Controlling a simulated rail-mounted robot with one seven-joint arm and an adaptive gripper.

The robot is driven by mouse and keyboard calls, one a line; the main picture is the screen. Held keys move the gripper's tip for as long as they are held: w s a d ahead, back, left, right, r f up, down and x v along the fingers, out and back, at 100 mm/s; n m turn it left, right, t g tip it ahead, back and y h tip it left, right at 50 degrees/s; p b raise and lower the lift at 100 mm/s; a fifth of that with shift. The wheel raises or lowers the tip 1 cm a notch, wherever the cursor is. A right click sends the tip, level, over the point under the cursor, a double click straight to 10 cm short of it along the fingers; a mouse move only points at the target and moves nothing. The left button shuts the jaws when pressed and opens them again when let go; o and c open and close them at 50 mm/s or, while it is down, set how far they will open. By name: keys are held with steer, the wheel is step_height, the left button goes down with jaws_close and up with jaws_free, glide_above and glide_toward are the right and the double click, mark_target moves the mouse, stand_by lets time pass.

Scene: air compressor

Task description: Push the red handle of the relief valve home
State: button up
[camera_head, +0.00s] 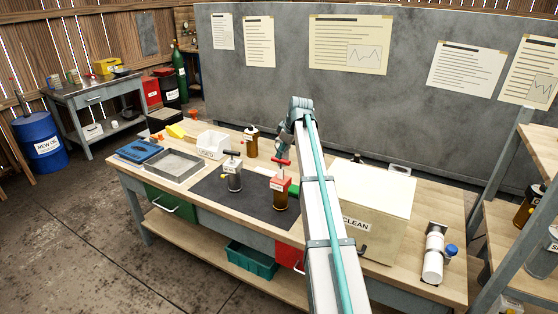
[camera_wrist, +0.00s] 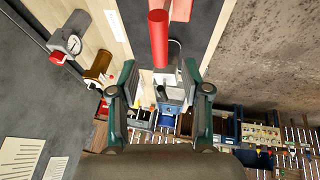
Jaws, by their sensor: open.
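The red handle (camera_head: 280,162) is a short crossbar on top of an amber can with a red upper part (camera_head: 282,194), which stands upright on the dark mat. In the wrist view the handle (camera_wrist: 158,38) is a red bar reaching down from the top edge toward the space between my fingertips. My gripper (camera_wrist: 160,68) is open and empty, its fingers spread to either side of the bar's line. I cannot tell whether it touches the handle. In the head view my gripper (camera_head: 283,149) is just above the handle and partly hidden by my arm.
A grey tray (camera_head: 170,166) and a white bin (camera_head: 212,143) are at the left. A large box marked CLEAN (camera_head: 372,205) stands close on the right.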

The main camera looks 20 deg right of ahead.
mark_target(278, 160)
steer(key=p+x, duration=0.1)
steer(key=x, duration=0.6)
steer(key=shift+w+p, duration=0.1)
steer(key=shift+p, duration=0.2)
jaws_close()
